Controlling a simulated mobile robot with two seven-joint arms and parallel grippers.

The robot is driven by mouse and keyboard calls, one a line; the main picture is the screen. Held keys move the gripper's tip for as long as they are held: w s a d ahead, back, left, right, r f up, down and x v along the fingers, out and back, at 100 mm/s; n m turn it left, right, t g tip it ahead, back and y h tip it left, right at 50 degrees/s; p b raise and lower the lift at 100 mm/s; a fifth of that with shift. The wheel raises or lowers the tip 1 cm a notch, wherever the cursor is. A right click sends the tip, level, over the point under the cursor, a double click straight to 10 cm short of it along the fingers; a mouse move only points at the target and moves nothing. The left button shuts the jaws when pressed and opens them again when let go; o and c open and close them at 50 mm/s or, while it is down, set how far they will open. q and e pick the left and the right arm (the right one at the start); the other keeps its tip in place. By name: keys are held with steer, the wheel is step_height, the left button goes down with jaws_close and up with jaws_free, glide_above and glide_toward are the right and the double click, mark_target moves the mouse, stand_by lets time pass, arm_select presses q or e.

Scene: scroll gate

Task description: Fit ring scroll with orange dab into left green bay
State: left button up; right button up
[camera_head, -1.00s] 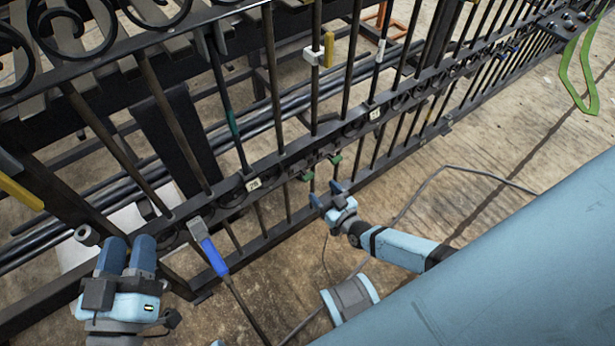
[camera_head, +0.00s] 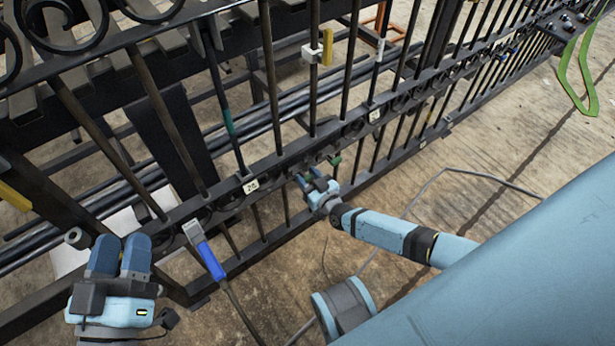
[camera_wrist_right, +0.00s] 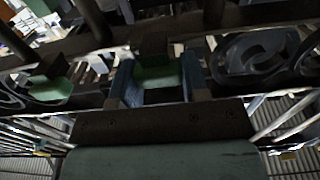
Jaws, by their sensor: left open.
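My right gripper (camera_head: 303,180) is at the gate's middle rail, at the left of two small green pieces. In the right wrist view its blue fingers (camera_wrist_right: 158,82) stand apart on either side of one green bay (camera_wrist_right: 157,75), with a dark block behind. I see no scroll between them. A second green piece (camera_wrist_right: 50,90) sits to the left there; the other shows in the head view (camera_head: 335,160). Dark curled scrolls (camera_wrist_right: 255,55) sit in the rail beside the bays. I cannot make out an orange dab.
The black gate (camera_head: 220,195) runs diagonally, with upright bars and numbered white tags (camera_head: 250,186). A yellow-and-white clamp (camera_head: 326,48) is on a bar. A cable crosses the open floor (camera_head: 490,140) at the right.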

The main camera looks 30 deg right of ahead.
mark_target(309, 179)
jaws_close()
arm_select(q)
steer(key=f+p, duration=0.1)
steer(key=a+f+y+p, duration=0.1)
steer(key=shift+w+a+g+p, duration=0.15)
steer(key=shift+g+p, duration=0.25)
arm_select(e)
steer(key=s, duration=0.5)
steer(key=shift+s+d, duration=0.15)
steer(key=shift+d, duration=0.25)
steer(key=o, duration=0.8)
jaws_free()
arm_select(q)
steer(key=shift+r, duration=0.1)
